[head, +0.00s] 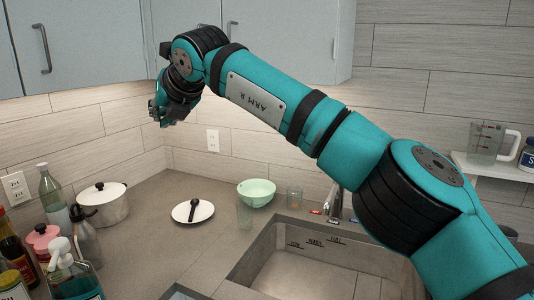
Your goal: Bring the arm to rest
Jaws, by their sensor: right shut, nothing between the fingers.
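My right arm (265,97) is teal and black and comes in from the lower right. It reaches up and left across the view, high above the counter and sink. My right gripper (160,112) is at its far end, in front of the tiled back wall and just under the wall cabinets. It is small and dark here, with its fingers shut and nothing held. It touches nothing that I can make out. My left gripper is not in view.
A grey sink (300,275) lies below the arm. On the counter stand a white pot (103,205), a plate (193,212) with a dark utensil, a green bowl (256,190), glasses, and several bottles at left. Cabinets (95,35) hang above. A measuring jug (487,142) stands on a shelf at right.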

